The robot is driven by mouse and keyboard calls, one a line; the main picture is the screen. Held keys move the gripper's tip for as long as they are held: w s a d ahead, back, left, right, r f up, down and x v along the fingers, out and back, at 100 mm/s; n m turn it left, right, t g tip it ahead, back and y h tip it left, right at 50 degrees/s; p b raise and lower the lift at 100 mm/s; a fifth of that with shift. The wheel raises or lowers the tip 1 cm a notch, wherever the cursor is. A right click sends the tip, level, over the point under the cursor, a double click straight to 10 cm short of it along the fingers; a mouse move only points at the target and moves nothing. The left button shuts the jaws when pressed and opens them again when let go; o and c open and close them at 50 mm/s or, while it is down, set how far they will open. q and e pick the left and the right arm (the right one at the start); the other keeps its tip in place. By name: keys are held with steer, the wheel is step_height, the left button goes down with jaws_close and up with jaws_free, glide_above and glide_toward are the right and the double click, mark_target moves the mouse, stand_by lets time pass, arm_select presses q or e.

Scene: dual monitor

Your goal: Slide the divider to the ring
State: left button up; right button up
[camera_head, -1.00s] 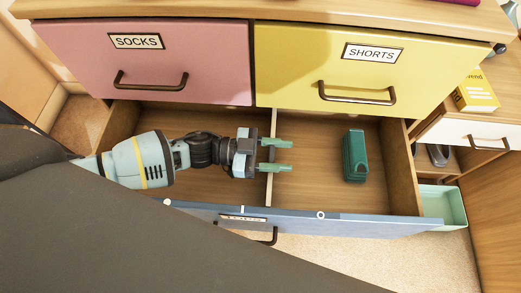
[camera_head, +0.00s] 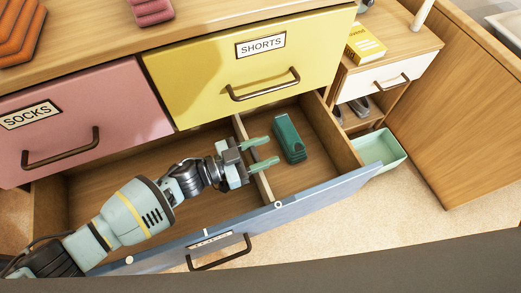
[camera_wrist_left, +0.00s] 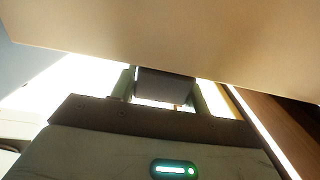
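The wooden divider (camera_head: 264,187) stands across the open blue-fronted drawer (camera_head: 325,189). Its front end is just left of the white ring (camera_head: 278,204) on the drawer front's top edge. My left gripper (camera_head: 263,152) is at the divider from its left side, with two green fingers spread apart and reaching over to the right. The fingers also show in the left wrist view (camera_wrist_left: 163,92), apart, under a large pale panel. The gripper hides the divider's middle; contact is not clear. My right gripper is not in view.
A dark green object (camera_head: 288,139) lies in the right compartment, close to the left fingertips. A white dot (camera_head: 129,260) and a tick (camera_head: 205,232) mark the drawer front. The yellow drawer (camera_head: 245,75) and pink drawer (camera_head: 80,115) above are shut.

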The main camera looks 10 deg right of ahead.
arm_select(q)
steer(key=o, duration=0.4)
steer(key=shift+d, duration=0.3)
steer(key=shift+a, duration=0.1)
steer(key=shift+p+v, duration=0.75)
steer(key=shift+v, duration=3.1)
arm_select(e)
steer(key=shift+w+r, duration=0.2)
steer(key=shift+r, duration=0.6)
arm_select(q)
steer(key=shift+s, duration=0.1)
